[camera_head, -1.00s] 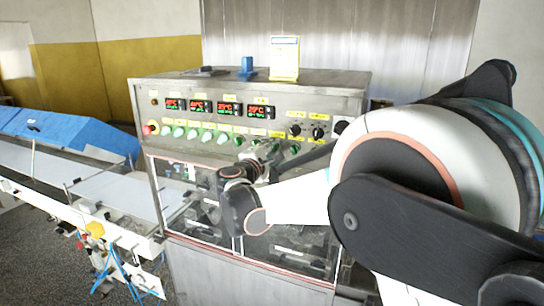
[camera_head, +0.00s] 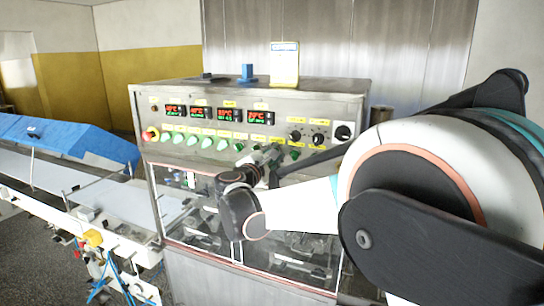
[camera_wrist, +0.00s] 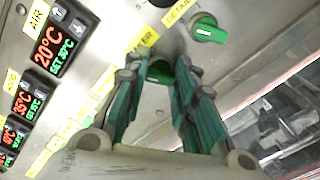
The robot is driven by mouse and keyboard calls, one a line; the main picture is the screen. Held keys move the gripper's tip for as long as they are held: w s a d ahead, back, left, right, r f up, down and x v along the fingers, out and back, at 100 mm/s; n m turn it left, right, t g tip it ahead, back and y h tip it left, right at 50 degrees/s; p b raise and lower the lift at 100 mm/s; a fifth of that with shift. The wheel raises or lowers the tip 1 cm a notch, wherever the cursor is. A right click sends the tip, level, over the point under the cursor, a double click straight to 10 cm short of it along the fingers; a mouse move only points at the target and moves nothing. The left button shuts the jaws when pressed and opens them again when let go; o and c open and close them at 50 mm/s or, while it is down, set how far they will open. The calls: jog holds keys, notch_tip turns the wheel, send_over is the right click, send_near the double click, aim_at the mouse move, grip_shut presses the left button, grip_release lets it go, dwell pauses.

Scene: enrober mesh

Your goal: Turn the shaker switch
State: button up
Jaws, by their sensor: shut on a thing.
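The shaker switch (camera_wrist: 160,70) is a green rotary knob on the metal control panel (camera_head: 150,120), beneath a yellow label partly reading "KER". My gripper (camera_wrist: 158,76) is shut on it, with its green-padded fingers on either side of the knob. The fingers hide part of the knob, so its exact angle is hard to read. In the head view my gripper (camera_head: 268,155) reaches the lower right part of the panel, and it hides the switch there.
Another green switch (camera_wrist: 208,30) under a "DETAIL" label sits close beside my gripper. Lit temperature displays (camera_head: 230,115) and black knobs (camera_head: 318,139) are above. A red emergency button (camera_head: 151,134) is at the panel's left. A conveyor (camera_head: 60,180) stands left.

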jog(key=o, duration=1.1)
jog(key=shift+c, duration=0.2)
jog(key=shift+s, duration=0.1)
jog(key=v, duration=1.1)
jog(key=shift+s+a, duration=0.15)
jog(key=shift+s, duration=0.25)
